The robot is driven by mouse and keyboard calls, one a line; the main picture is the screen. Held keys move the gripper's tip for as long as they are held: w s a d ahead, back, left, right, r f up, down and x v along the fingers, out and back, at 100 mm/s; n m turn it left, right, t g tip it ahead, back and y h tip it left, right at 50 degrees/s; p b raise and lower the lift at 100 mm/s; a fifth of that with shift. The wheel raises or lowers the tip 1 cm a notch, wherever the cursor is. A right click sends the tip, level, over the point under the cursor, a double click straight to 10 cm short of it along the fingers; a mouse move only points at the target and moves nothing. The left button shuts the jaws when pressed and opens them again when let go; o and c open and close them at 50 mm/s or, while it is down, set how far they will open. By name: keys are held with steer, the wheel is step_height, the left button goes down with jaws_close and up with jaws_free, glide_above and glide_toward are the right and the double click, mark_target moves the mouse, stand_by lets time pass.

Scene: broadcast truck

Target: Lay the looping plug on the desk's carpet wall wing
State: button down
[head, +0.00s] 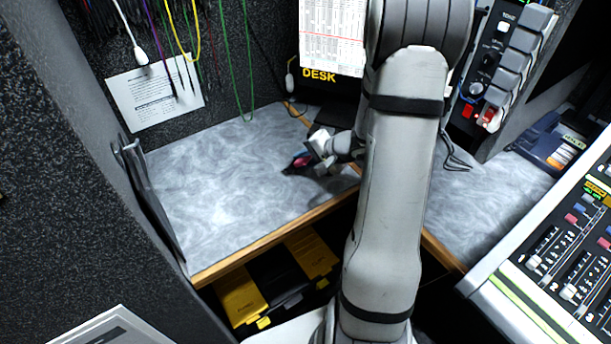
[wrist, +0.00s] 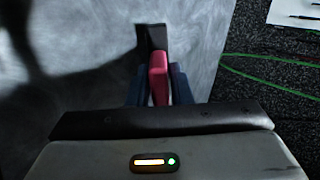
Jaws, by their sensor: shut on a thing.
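The looping plug, red with a black end, shows in the head view (head: 301,161) and in the wrist view (wrist: 158,77). My gripper (head: 299,163) is shut on it, with a dark blue finger on each side of the red body in the wrist view (wrist: 157,88). The black end points away from my gripper. The desk's carpet wall wing (head: 215,195) is the grey marbled top beside the speckled carpet wall. The plug is over its right part, low to the surface; I cannot tell whether it touches. My fingers hide part of the plug.
Green cables (head: 237,75) and a white sheet (head: 155,97) hang on the carpet wall. A dark folder (head: 150,195) stands at the wing's left end. The wing's middle is clear. Yellow cases (head: 240,291) sit below its wooden front edge. A mixing console (head: 565,260) is at right.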

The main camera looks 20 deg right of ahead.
steer(key=c, duration=1.5)
jaws_free()
steer(key=shift+o, duration=0.2)
steer(key=shift+p+v, duration=1.15)
steer(key=shift+v, duration=2.85)
step_height(320, 180, up, 8)
steer(key=s+d+p, duration=0.1)
steer(key=s+p, duration=0.1)
steer(key=p, duration=0.2)
steer(key=shift+d+p, duration=0.2)
steer(key=shift+p, duration=0.1)
